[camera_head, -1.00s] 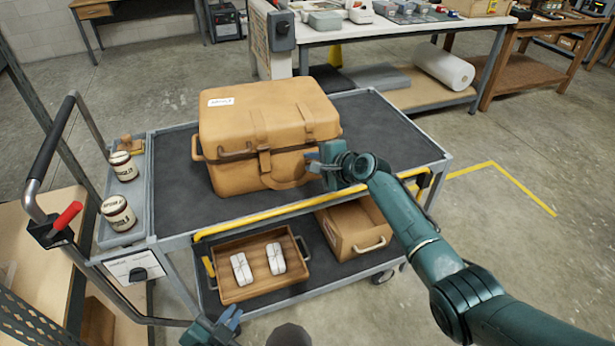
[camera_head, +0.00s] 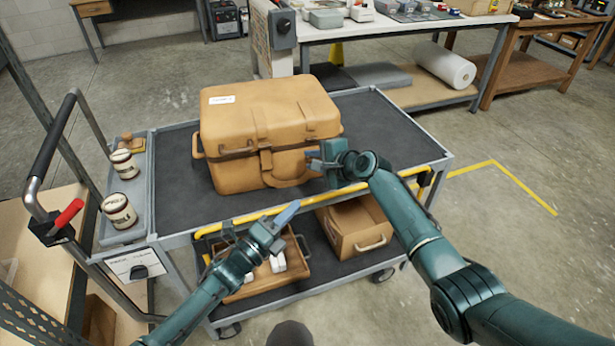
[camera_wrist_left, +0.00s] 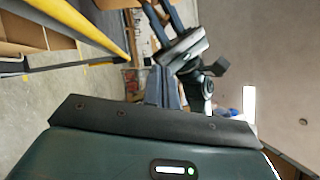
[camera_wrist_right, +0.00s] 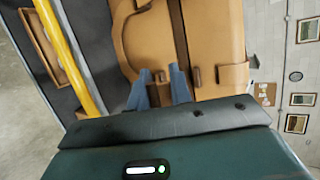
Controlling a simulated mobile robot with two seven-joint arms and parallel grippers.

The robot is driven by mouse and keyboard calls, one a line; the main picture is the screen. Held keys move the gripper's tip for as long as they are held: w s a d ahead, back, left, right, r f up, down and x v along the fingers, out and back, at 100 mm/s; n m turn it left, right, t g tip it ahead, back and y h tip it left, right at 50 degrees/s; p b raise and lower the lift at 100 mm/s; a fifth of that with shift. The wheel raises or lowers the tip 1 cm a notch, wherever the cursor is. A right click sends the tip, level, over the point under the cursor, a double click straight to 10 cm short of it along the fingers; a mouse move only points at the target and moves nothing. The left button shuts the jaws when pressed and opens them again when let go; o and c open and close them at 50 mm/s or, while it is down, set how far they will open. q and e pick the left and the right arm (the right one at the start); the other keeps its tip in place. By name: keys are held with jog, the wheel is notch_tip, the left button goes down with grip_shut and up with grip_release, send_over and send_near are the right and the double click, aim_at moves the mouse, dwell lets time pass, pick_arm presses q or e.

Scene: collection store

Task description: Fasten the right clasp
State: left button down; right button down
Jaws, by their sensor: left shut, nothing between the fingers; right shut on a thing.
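A tan case (camera_head: 262,125) with a white label stands on the cart's top shelf, its lid resting on the body with a dark seam between them. A strap clasp (camera_head: 265,160) sits at the middle of its front. My right gripper (camera_head: 316,164) is at the front right of the case, shut on a small brown piece that looks like the right clasp (camera_wrist_right: 158,76), below the seam. Its fingers largely hide that piece. The lid part of the strap (camera_wrist_right: 222,73) shows beside it. My left gripper (camera_head: 287,213) is shut and empty, in front of the yellow rail, apart from the case.
The yellow rail (camera_head: 225,225) runs along the cart's front edge. Two labelled jars (camera_head: 119,211) stand in the side tray at left. The top shelf (camera_head: 385,135) is clear right of the case.

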pick_arm(q)
jog(key=shift+w+d+r, duration=0.45)
jog(key=shift+w+d, duration=0.25)
jog(key=shift+w, duration=0.7)
jog(key=shift+w+d+r, duration=0.4)
jog(key=shift+w+d, duration=0.35)
jog(key=shift+w, duration=0.6)
jog(key=shift+w+d+r, duration=0.45)
jog(key=shift+w+d, duration=0.25)
jog(key=shift+w, duration=0.7)
pick_arm(e)
jog(key=shift+f, duration=0.1)
